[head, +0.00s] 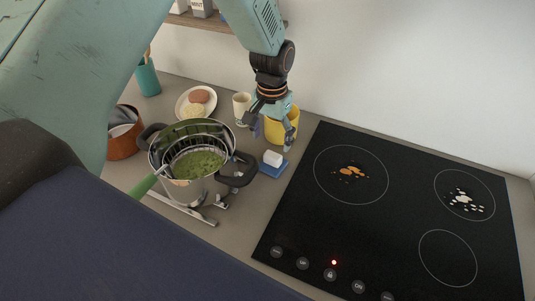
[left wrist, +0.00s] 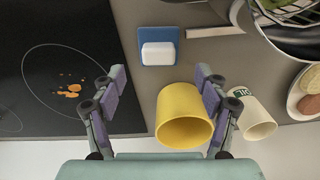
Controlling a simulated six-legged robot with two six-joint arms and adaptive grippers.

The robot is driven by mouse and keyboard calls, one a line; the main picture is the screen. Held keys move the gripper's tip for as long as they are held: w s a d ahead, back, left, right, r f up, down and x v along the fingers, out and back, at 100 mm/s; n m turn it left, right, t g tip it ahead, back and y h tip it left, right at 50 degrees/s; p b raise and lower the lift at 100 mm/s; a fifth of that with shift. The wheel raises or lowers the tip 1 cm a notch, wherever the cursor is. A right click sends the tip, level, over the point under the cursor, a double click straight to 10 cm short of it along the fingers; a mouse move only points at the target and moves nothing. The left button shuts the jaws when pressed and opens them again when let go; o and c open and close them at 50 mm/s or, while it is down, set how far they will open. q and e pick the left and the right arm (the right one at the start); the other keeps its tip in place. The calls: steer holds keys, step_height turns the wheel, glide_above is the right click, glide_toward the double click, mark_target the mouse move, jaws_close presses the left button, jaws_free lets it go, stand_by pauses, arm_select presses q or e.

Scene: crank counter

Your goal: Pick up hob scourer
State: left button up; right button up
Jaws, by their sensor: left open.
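The hob scourer appears to be the small white block (head: 272,158) resting on a blue pad or holder (head: 272,169), left of the hob. In the left wrist view, the white block (left wrist: 158,55) sits on the blue square (left wrist: 150,34), near the top middle. My left gripper (head: 274,137) points down beside the yellow pot, just beyond the block in the head view. In the left wrist view its fingers (left wrist: 161,80) are spread wide, with nothing held. The block lies ahead of the gap between the fingertips, apart from them. My right gripper is not visible.
The yellow pot (left wrist: 184,112) stands very close to my left gripper. A cream mug (head: 241,108) stands beside it. A steel pot (head: 190,189) with green contents is left of the block. The black hob (head: 400,205) bears orange and white scraps, and a red light is lit.

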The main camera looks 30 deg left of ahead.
mark_target(272, 155)
arm_select(q)
steer(key=shift+w+d+f, duration=0.15)
steer(key=shift+w, duration=0.05)
steer(key=shift+d+f, duration=0.15)
steer(key=shift+f, duration=0.1)
steer(key=shift+s+d+f, duration=0.15)
steer(key=shift+f, duration=0.2)
steer(key=shift+s+f, duration=0.45)
steer(key=shift+f, duration=0.1)
steer(key=f, duration=0.1)
steer(key=w+f, duration=0.1)
steer(key=f, duration=0.1)
steer(key=w+f+p, duration=0.1)
steer(key=f, duration=0.1)
steer(key=shift+s+a+r, duration=0.15)
steer(key=shift+s+a, duration=0.15)
steer(key=shift+s, duration=0.2)
steer(key=shift+s+a, duration=0.1)
steer(key=shift+c, duration=0.8)
steer(key=shift+w+d+f, duration=0.2)
steer(key=shift+w+f, duration=0.05)
steer(key=shift+w, duration=0.25)
steer(key=c, duration=0.6)
steer(key=shift+s+a+r, duration=0.2)
steer(key=shift+s, duration=0.15)
steer(key=c, duration=0.5)
